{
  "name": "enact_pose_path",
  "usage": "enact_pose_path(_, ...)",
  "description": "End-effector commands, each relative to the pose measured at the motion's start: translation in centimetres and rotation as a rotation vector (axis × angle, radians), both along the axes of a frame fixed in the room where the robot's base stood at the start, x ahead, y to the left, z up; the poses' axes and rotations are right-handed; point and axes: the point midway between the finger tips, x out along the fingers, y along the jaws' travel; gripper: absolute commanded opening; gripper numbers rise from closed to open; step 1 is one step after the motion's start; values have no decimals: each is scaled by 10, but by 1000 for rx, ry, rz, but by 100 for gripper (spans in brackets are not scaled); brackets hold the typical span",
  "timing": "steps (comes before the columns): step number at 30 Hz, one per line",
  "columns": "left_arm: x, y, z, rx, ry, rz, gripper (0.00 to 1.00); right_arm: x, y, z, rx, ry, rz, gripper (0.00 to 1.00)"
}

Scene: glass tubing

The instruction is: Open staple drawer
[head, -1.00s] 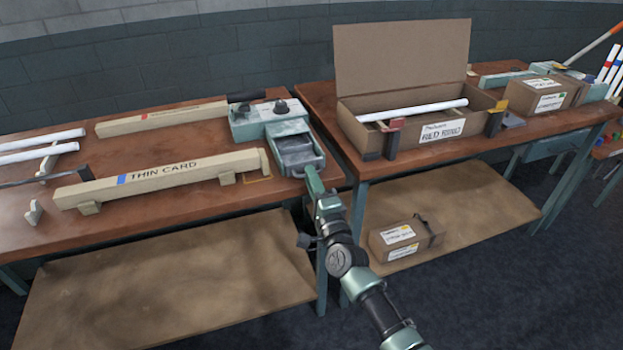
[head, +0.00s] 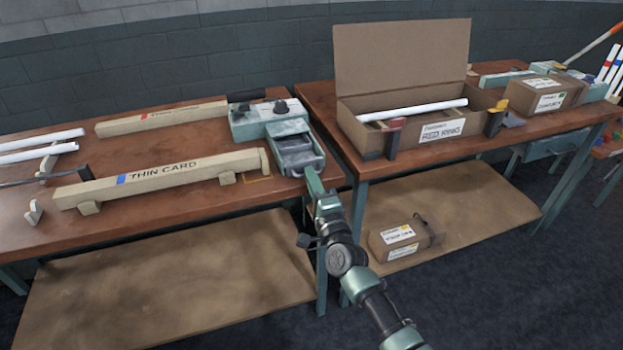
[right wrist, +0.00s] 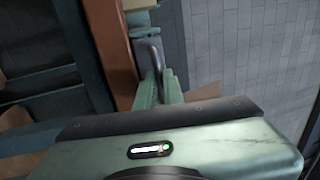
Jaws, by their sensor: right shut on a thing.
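The teal staple unit (head: 252,122) with dark knobs stands at the right end of the left workbench. Its staple drawer (head: 317,164) sticks out toward the front, showing a grey inside. My right gripper (head: 309,176) is at the front of the drawer, by the table's right front corner. In the right wrist view, my right gripper's fingers (right wrist: 158,88) are shut on the grey drawer handle (right wrist: 152,55). The handle is partly hidden by the fingers. My left gripper is not in view.
Cream "THIN CARD" beam (head: 170,178) lies left of the unit. An open cardboard box (head: 362,132) with a white tube stands on the right bench. A gap separates the benches. A carton (head: 392,240) sits on the lower shelf below.

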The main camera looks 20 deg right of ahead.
Motion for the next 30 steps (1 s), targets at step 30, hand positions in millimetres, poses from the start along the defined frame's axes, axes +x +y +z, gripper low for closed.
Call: enact_pose_path(30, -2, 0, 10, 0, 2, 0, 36, -18, -1, -1, -1, 6, 1, 0)
